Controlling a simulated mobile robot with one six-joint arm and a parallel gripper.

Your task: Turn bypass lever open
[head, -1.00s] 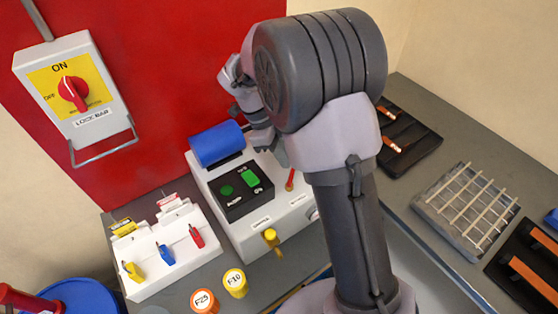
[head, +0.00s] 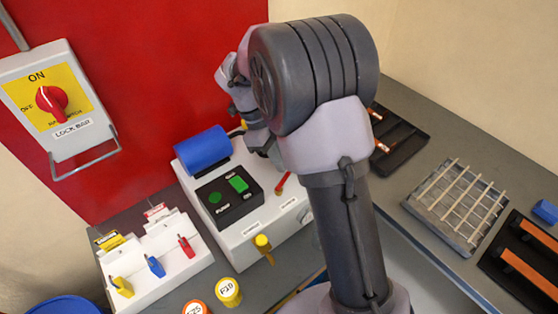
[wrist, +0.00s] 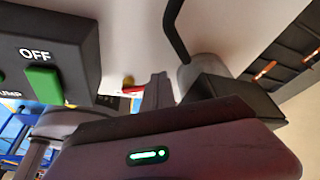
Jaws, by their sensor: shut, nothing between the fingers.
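The white machine box (head: 235,215) carries a black panel with green buttons, a blue cylinder, a red lever (head: 283,183) and a yellow-handled lever (head: 263,245). I cannot read which lever is labelled bypass. The red lever lies slanted on the box top, right of the panel. In the head view my gripper (head: 262,143) is just behind the red lever, and my arm partly hides it. In the wrist view the red lever (wrist: 132,90) shows small beside my shut, empty fingers (wrist: 152,92). I cannot tell whether they touch it.
A lock bar switch box (head: 60,100) hangs on the red wall at left. A wire grid (head: 455,205) and black trays (head: 525,262) lie on the right bench.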

